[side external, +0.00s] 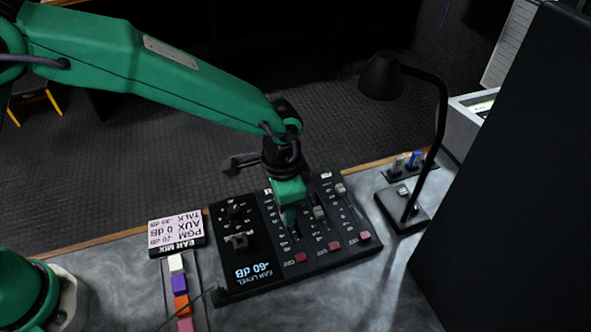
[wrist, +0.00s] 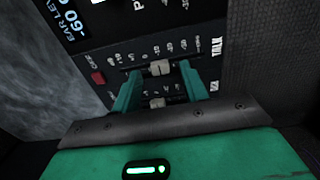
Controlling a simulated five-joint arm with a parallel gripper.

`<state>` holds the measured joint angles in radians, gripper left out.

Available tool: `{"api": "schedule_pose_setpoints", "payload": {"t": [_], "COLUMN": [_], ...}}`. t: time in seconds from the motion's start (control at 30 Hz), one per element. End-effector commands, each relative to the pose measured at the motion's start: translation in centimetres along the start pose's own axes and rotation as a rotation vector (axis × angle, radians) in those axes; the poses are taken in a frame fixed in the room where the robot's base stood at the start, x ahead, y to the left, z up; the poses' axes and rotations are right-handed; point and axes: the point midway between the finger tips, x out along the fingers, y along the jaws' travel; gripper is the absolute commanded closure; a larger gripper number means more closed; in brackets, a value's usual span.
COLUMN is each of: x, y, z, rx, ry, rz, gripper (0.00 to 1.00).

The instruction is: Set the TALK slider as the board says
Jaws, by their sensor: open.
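The dark mixer panel (side external: 225,222) lies on the counter with three sliders. My gripper (side external: 289,217) is open, pointing down over the slider nearest the display, and hides its knob in the side view. In the wrist view its fingers (wrist: 160,87) stand on either side of a light slider knob (wrist: 160,68), along its slot; contact cannot be told. The TALK label (wrist: 217,47) is at the right end of that row. The board (side external: 175,228), headed EAR MIX, stands upside down left of the panel; it lists PGM, AUX and TALK levels, but TALK's value is too small to read surely.
The display (side external: 254,271) reads -60 dB. The other slider knobs (side external: 319,212) and (side external: 340,190) are close by. Red buttons (side external: 333,246) line the near edge. A black lamp (side external: 442,115) stands right of the panel; colored blocks (side external: 180,284) sit at the left.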

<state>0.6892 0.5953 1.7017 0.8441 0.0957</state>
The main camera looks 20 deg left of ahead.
Motion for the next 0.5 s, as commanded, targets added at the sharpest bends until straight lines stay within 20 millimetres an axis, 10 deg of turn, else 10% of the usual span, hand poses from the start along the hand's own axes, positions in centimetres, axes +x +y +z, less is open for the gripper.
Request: {"api": "schedule_pose_setpoints", "payload": {"t": [0.5], "x": [1.22], "y": [0.01], "z": [0.04], "rx": [0.000], "ry": [0.000], "rz": [0.000], "gripper": [0.64]}}
